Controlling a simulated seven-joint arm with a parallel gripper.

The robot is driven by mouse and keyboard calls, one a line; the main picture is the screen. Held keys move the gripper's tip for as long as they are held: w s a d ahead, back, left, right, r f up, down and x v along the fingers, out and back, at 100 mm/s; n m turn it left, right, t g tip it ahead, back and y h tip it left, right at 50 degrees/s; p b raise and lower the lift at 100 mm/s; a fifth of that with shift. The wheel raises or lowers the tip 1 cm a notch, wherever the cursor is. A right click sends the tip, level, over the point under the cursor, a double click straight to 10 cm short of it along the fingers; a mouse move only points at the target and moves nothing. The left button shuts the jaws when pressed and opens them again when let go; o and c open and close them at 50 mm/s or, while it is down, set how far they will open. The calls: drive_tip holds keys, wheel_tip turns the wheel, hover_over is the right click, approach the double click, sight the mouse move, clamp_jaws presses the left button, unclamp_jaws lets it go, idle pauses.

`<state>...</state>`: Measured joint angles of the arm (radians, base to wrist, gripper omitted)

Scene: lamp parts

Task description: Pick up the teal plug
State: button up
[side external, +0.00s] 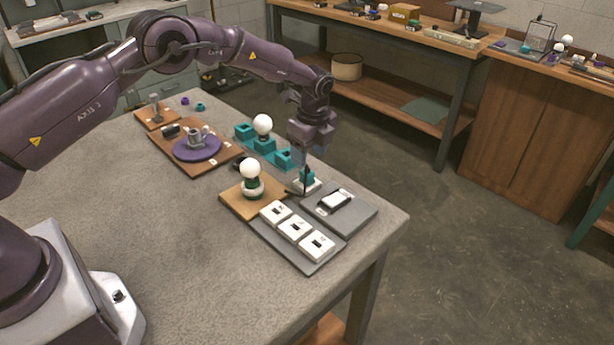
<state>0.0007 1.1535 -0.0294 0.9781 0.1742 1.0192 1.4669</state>
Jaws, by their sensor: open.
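A small teal part (309,175), which looks like the teal plug, sits on a white base (314,186) near the right side of the table. My gripper (307,165) points down directly over it, with its fingers close to the teal part. One dark finger shows on the left side of the teal part. The other finger is hard to make out. My gripper is open. I cannot tell whether the fingers touch the part.
A wooden board with a bulb (250,170) on it stands just left. A grey tray with white switch blocks (295,229) is in front, and a grey plate (361,212) lies to the right. Teal blocks (284,157) and another bulb are behind. The table's left front is clear.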

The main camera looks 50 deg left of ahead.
sight(308, 168)
drive_tip(key=shift+s+a+f, duration=0.1)
drive_tip(key=shift+f, duration=1.4)
drive_tip(key=shift+s+f, duration=0.1)
drive_tip(key=shift+f, duration=1.4)
drive_tip(key=c, duration=1)
drive_tip(key=shift+r, duration=0.1)
